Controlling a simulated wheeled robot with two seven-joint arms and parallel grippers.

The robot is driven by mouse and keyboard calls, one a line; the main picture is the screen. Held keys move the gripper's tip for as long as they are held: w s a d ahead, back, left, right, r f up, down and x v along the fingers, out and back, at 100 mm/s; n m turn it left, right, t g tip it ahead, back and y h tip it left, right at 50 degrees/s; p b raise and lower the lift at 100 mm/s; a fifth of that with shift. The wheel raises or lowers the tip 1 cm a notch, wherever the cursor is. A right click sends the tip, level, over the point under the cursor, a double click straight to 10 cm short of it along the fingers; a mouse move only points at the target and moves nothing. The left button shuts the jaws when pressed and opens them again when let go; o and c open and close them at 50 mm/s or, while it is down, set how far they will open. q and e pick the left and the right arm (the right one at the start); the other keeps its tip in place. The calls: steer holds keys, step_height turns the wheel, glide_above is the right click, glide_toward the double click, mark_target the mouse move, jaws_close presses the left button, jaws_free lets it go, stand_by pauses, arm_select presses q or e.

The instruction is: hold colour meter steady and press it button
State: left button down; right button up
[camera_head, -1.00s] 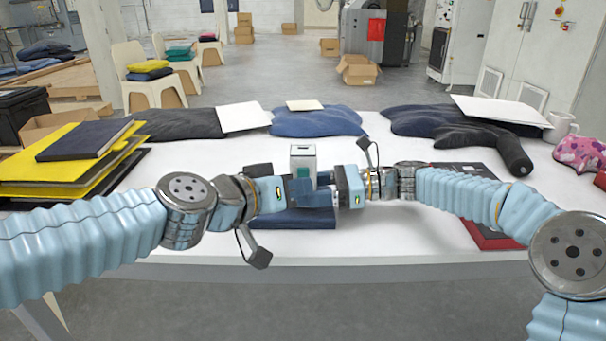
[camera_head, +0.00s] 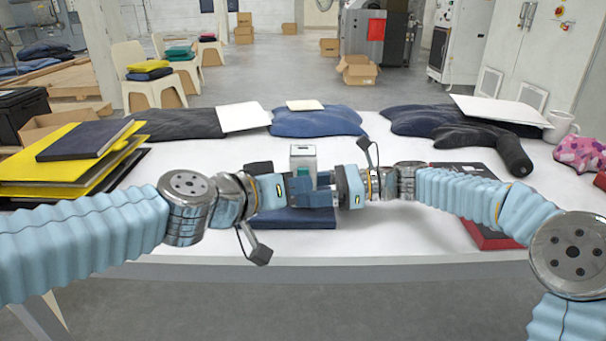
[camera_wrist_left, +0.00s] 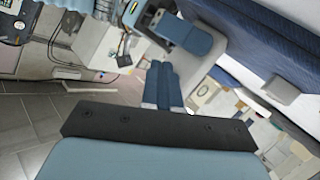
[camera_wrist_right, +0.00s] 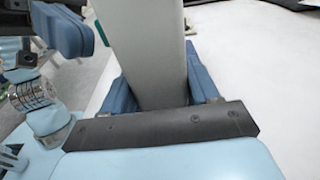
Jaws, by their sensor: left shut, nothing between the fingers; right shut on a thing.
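The colour meter (camera_head: 303,160) is a pale grey upright block with a green patch, above the table's middle. My right gripper (camera_head: 322,192) is shut on it; the right wrist view shows its long grey body (camera_wrist_right: 150,45) between the blue fingers. My left gripper (camera_head: 300,188) is shut and empty, its fingertips close to the meter and the right fingers. In the left wrist view its fingers (camera_wrist_left: 163,85) are together. Whether they touch the meter I cannot tell. The fingers hide the meter's lower part in the head view, and I cannot make out its button.
A dark blue folded cloth (camera_head: 290,220) lies below the grippers on the white table (camera_head: 375,235). Dark garments (camera_head: 455,127), a blue garment (camera_head: 317,122) and a mug (camera_head: 560,127) line the back.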

arm_select(q)
steer(key=shift+w, duration=0.6)
stand_by(0.7)
stand_by(0.3)
steer(key=shift+s, duration=0.9)
steer(key=shift+s, duration=0.1)
steer(key=s, duration=0.4)
steer(key=shift+s, duration=0.4)
arm_select(e)
steer(key=o, duration=0.9)
